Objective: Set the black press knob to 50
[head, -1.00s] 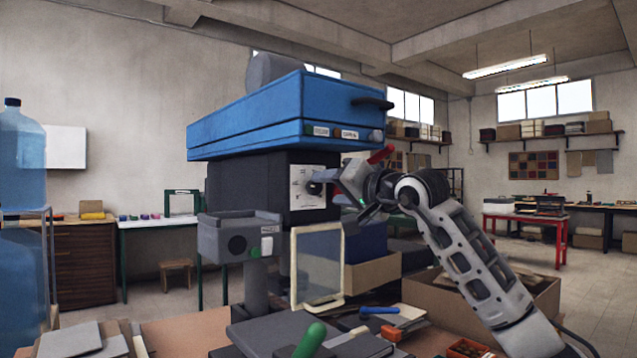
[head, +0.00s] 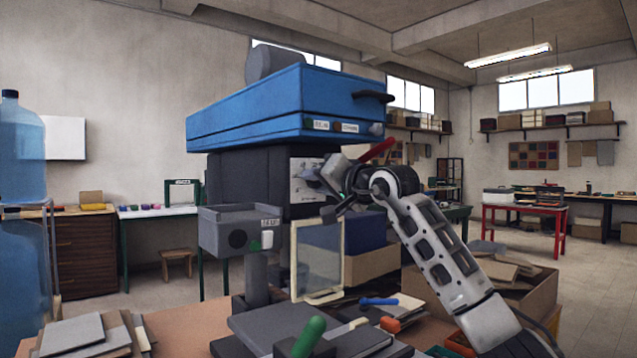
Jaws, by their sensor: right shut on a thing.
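The press has a blue top (head: 250,108) over a dark body (head: 240,178). A white dial plate (head: 302,191) with small dark marks is on the face of the dark body. The black knob sits at this plate and is mostly hidden behind my right gripper (head: 322,177). My right gripper reaches in from the right and is shut on the knob. The marks are too small to read, so I cannot tell the knob's setting. My left gripper is not in view.
A grey control box (head: 240,232) stands in front of the press. A framed panel (head: 318,262) stands below the dial. Cardboard boxes (head: 370,266) and tools crowd the bench at right. A red lever (head: 377,151) is just above my right gripper.

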